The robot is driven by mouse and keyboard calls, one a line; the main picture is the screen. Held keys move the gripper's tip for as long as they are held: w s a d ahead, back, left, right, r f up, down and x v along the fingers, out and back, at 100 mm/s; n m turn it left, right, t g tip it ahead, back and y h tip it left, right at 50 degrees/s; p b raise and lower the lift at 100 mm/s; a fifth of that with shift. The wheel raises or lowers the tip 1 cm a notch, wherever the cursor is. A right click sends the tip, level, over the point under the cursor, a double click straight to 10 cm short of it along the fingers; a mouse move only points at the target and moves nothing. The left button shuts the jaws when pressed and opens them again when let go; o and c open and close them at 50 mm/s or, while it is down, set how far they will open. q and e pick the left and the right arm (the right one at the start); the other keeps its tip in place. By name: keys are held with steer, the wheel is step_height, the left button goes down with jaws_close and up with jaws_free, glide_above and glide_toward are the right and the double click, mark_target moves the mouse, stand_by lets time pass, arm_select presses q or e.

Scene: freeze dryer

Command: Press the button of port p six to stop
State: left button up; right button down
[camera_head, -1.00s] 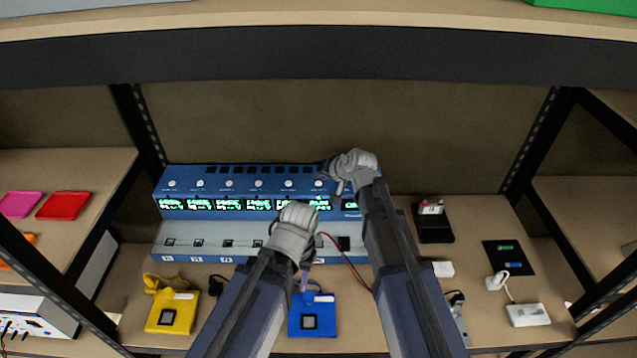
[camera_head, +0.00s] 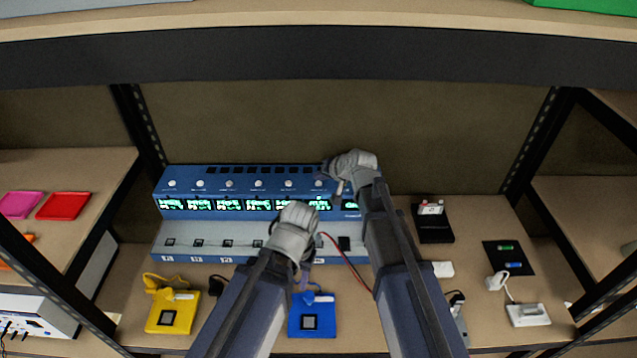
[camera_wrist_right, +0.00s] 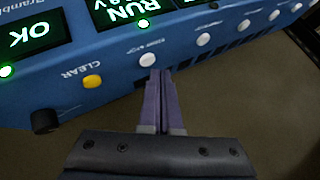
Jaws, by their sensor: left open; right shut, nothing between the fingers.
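A blue multi-port device (camera_head: 330,175) stands at the back of the shelf, with a row of white round buttons and green displays. In the right wrist view, the white button (camera_wrist_right: 147,59) beside the start/stop lettering sits just beyond my right gripper (camera_wrist_right: 157,74). Its purple fingers are shut and empty, with the tips at the button's lower edge; contact is unclear. The nearby display (camera_wrist_right: 124,10) reads RUN. In the head view, my right gripper (camera_head: 338,187) is at the device's right end. My left gripper (camera_head: 304,278) is open and empty over the device's front.
A yellow CLEAR button (camera_wrist_right: 92,82) and black knob (camera_wrist_right: 44,121) lie beside the white button. Blue (camera_head: 312,318) and yellow (camera_head: 172,314) pads lie in front of the device. A red wire (camera_head: 346,262) runs near my right arm. A black holder (camera_head: 433,226) stands to the right.

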steer(key=shift+f, duration=0.1)
steer(key=shift+f+b, duration=0.35)
steer(key=shift+b, duration=0.1)
steer(key=shift+f, duration=0.1)
stand_by(0.5)
steer(key=shift+r+p, duration=0.45)
steer(key=shift+r, duration=0.15)
step_height(320, 180, up, 6)
steer(key=p, duration=0.6)
stand_by(0.4)
